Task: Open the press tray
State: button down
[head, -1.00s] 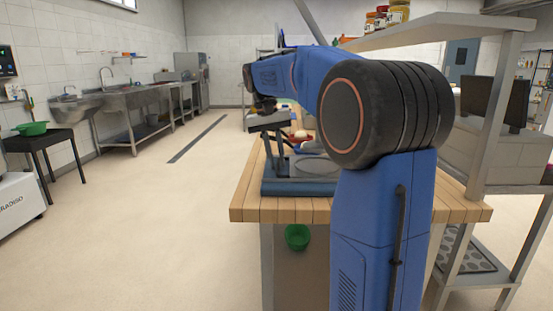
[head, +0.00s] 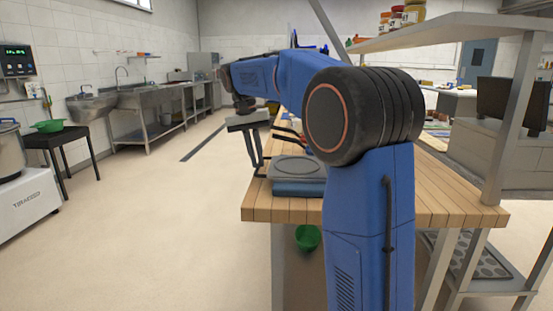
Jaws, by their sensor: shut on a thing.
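The press tray is part of the dough press (head: 298,187), a low blue-grey unit with a round grey plate on top, standing on the near left of the wooden worktable. My gripper (head: 257,167) hangs at the left side of the press, past the table's left edge, with its fingers pointing down. It is shut on the press tray at its left end, near a dark handle. The exact grip is small and hard to see. My arm hides what lies to the right of the press.
The wooden table (head: 262,208) has a clear front strip. A green bowl (head: 307,237) is below it. A steel shelf (head: 450,32) with jars stands above on the right. The floor to the left is open, with sinks (head: 140,97) along the wall.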

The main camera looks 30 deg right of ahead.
jog(key=w+a, duration=0.4)
jog(key=a, duration=0.1)
jog(key=shift+a, duration=0.35)
jog(key=c, duration=2.1)
grip_release()
jog(key=shift+s, duration=0.1)
